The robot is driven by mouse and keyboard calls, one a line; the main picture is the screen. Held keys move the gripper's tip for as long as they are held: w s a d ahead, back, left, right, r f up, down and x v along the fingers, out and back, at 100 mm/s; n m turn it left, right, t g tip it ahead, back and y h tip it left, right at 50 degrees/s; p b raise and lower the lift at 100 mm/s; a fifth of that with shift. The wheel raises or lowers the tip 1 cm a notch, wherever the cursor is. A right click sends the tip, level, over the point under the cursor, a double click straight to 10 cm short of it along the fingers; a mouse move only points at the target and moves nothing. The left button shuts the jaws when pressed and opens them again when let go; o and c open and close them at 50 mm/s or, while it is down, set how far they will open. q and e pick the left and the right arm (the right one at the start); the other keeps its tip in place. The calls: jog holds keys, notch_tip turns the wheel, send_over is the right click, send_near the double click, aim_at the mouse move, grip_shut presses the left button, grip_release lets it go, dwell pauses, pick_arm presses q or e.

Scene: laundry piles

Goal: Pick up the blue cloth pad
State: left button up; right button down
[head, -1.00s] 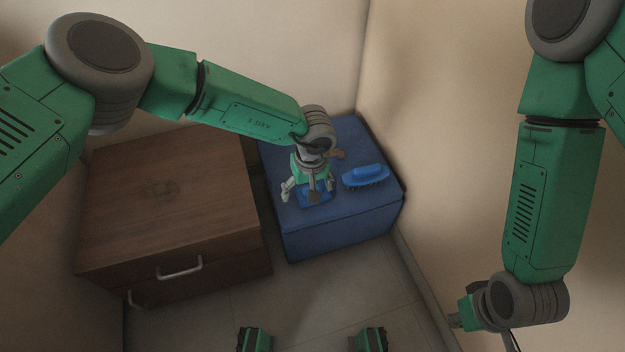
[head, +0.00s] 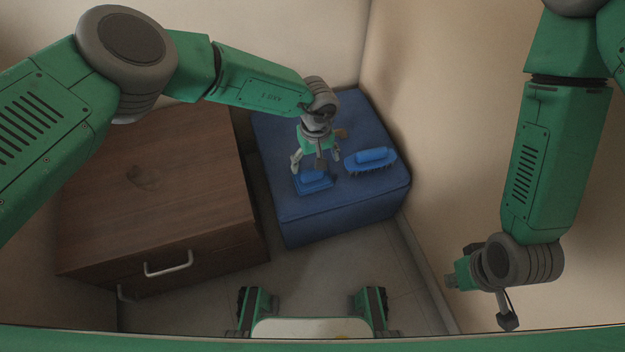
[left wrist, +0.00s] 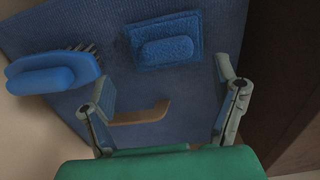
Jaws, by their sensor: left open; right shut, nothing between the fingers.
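The blue cloth pad (head: 314,181), a square with a raised block on top, lies on the blue ottoman (head: 345,206). It shows whole in the left wrist view (left wrist: 165,48). My left gripper (head: 315,166) is open above the ottoman, its fingers partly covering the pad in the head view. My right gripper (head: 456,280) is shut and empty, off to the right near the wall.
A blue bristled brush (head: 370,160) lies right of the pad on the ottoman. A tan wooden piece (left wrist: 142,114) lies near the left gripper. A brown wooden cabinet (head: 160,190) with a metal handle stands left of the ottoman. Walls close in behind and at the right.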

aim_at(313, 172)
pick_arm(q)
jog(key=f, duration=0.2)
jog(key=f+b, duration=0.2)
jog(key=f, duration=0.1)
jog(key=shift+s+a+f, duration=0.25)
jog(key=shift+a+f, duration=0.05)
jog(key=shift+r, duration=0.1)
jog(key=shift+c, duration=0.8)
jog(key=c, duration=1.1)
